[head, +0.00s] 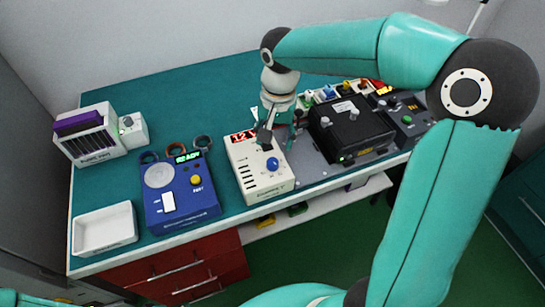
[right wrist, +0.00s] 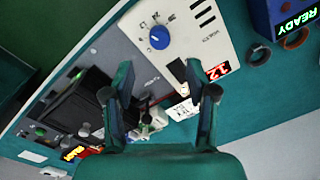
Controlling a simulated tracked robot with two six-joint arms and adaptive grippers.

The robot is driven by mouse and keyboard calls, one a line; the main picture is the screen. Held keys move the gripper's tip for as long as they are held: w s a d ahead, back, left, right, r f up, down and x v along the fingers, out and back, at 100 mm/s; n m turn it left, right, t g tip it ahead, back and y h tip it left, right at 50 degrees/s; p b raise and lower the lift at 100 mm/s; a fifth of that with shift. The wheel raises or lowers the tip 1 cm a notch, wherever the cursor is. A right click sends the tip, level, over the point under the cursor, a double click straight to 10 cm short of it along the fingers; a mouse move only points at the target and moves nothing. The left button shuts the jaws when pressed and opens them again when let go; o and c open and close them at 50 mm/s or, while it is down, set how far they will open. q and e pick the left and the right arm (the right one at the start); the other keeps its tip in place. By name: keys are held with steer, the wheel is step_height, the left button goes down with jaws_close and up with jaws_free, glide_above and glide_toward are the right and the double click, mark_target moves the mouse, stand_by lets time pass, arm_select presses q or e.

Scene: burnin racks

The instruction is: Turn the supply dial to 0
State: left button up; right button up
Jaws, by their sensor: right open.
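The supply is a cream box (head: 262,182) with a red display (head: 243,136) that seems to start with 12. Its blue dial (head: 272,164) sits on the top face, and in the right wrist view the blue dial (right wrist: 159,38) has a scale around it. The dial's exact setting is too small to read. My right gripper (head: 277,143) is over the supply's back part, close behind the dial. In the right wrist view my right gripper (right wrist: 160,72) is open and empty, with the dial beyond its fingertips and not between them. My left gripper does not show.
A blue unit (head: 180,212) reading READY stands left of the supply, with several rings (head: 175,149) behind it. A black box (head: 350,130) stands to the right on a grey mat (head: 312,168). A white tray (head: 104,245) and a rack (head: 95,147) are at far left.

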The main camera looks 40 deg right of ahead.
mark_target(273, 161)
steer(key=f, duration=0.8)
steer(key=shift+w+a+f+p, duration=0.1)
steer(key=shift+a+f+p, duration=0.1)
steer(key=shift+f+p, duration=0.15)
steer(key=shift+r, duration=0.1)
jaws_close()
